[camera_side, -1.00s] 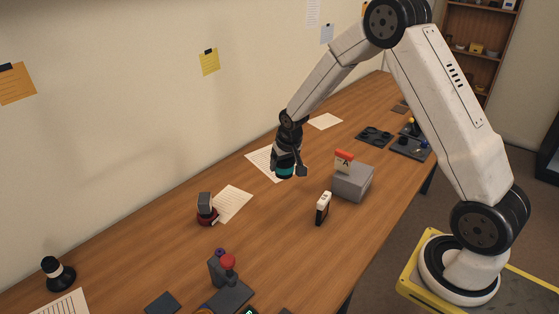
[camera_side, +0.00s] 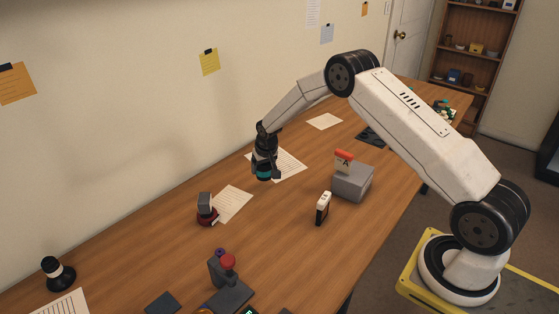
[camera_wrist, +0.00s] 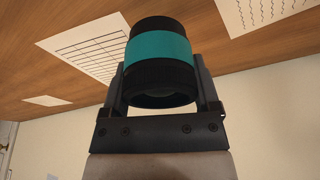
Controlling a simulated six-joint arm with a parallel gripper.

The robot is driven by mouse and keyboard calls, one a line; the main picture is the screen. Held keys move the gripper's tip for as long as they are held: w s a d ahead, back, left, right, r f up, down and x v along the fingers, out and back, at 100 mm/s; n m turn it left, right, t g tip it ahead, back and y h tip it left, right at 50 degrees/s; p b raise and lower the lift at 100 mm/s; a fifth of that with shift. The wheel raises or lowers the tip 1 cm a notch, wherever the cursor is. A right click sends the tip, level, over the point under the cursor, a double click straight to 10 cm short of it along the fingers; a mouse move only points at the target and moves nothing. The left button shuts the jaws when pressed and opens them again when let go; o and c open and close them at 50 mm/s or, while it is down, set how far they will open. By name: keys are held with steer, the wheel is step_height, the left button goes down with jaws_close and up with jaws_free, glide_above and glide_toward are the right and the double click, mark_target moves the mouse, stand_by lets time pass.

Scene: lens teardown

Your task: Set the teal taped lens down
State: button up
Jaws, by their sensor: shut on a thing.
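The teal taped lens (camera_side: 264,174) is a black cylinder with a teal band. My gripper (camera_side: 264,160) is shut on it and holds it upright near the table, over or beside a printed sheet. I cannot tell from the side view whether its lower end touches the wood. In the wrist view the lens (camera_wrist: 160,55) fills the space between the two fingers of my gripper (camera_wrist: 162,85), one on each side, with the teal band in full sight.
A printed sheet (camera_side: 291,165) lies just right of the lens. A red-based grey item (camera_side: 206,209) stands front left. Bare wood (camera_side: 265,215) lies in front.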

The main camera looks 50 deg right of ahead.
mark_target(261, 175)
steer(key=shift+w+d+f, duration=0.1)
steer(key=shift+w+f, duration=0.4)
steer(key=shift+w+f, duration=0.2)
steer(key=shift+f, duration=1.55)
steer(key=shift+f, duration=0.15)
steer(key=o, duration=1.2)
